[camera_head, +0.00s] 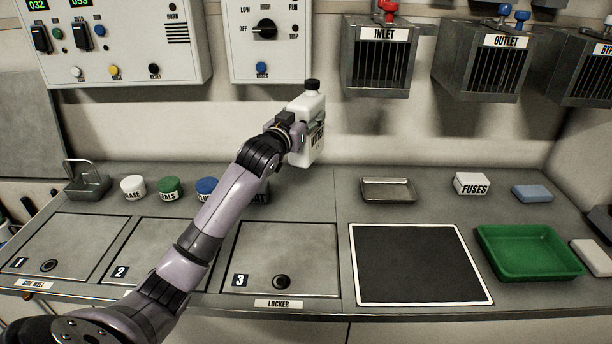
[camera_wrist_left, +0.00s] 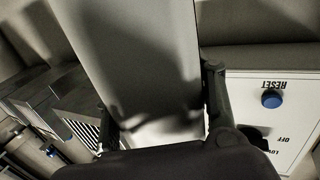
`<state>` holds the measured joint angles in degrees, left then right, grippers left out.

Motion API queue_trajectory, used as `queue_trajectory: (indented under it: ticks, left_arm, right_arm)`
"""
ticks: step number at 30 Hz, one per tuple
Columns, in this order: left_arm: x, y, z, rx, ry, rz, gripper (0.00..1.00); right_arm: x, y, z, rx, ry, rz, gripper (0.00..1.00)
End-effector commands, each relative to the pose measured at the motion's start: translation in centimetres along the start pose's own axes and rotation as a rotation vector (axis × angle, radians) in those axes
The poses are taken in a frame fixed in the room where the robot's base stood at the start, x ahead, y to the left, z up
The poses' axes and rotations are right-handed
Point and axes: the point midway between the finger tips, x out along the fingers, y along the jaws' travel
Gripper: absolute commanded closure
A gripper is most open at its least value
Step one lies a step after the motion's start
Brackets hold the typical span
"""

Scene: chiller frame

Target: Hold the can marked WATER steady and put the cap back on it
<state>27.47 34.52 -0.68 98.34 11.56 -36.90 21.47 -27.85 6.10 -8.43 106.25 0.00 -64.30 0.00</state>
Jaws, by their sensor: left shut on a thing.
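A white can (camera_head: 308,106) with dark lettering on its side, mostly hidden by my gripper, is in the air above the back of the bench, slightly tilted. A black cap (camera_head: 312,85) sits at its top; I cannot tell how tightly it is on. My left gripper (camera_head: 297,134) is shut on the can's body. In the left wrist view the can (camera_wrist_left: 145,50) fills the space between the fingers of my left gripper (camera_wrist_left: 162,118). My right gripper is not in either view.
Round tubs, white (camera_head: 133,188), green (camera_head: 170,188) and blue (camera_head: 206,188), stand at the back left. A metal dish (camera_head: 388,199), a FUSES box (camera_head: 472,184) and a green tray (camera_head: 530,270) are right. A black mat (camera_head: 419,262) is bare. INLET and OUTLET boxes (camera_head: 378,68) hang above.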

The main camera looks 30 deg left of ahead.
Motion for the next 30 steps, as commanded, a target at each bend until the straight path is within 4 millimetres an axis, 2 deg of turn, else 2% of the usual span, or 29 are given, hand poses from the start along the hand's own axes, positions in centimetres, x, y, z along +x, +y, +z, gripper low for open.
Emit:
queue_trajectory:
  ticks: [1, 3, 6, 10, 15, 25, 30]
  left_arm:
    - [0.0, -0.1, 1.9, -0.001, -0.004, -0.001, 1.0]
    - [0.0, 0.0, 3.8, -0.003, -0.004, -0.001, 1.0]
    - [0.0, -0.1, 6.4, -0.002, -0.003, -0.001, 1.0]
    - [0.0, 0.0, 9.0, -0.001, 0.0, -0.001, 1.0]
    - [0.0, -0.1, 10.3, 0.0, 0.003, -0.001, 1.0]
    - [0.0, 0.0, 10.4, 0.0, 0.002, -0.001, 1.0]
    - [0.0, 0.0, 12.9, -0.002, -0.002, -0.001, 1.0]
  right_arm:
    - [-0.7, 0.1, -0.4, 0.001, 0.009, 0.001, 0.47]
    - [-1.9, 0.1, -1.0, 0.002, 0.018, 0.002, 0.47]
    - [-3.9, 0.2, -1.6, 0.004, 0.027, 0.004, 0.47]
    - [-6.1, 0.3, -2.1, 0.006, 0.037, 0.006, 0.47]
    - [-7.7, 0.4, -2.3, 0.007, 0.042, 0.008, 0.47]
    - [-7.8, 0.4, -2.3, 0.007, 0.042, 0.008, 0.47]
    - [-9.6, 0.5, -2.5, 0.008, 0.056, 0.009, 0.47]
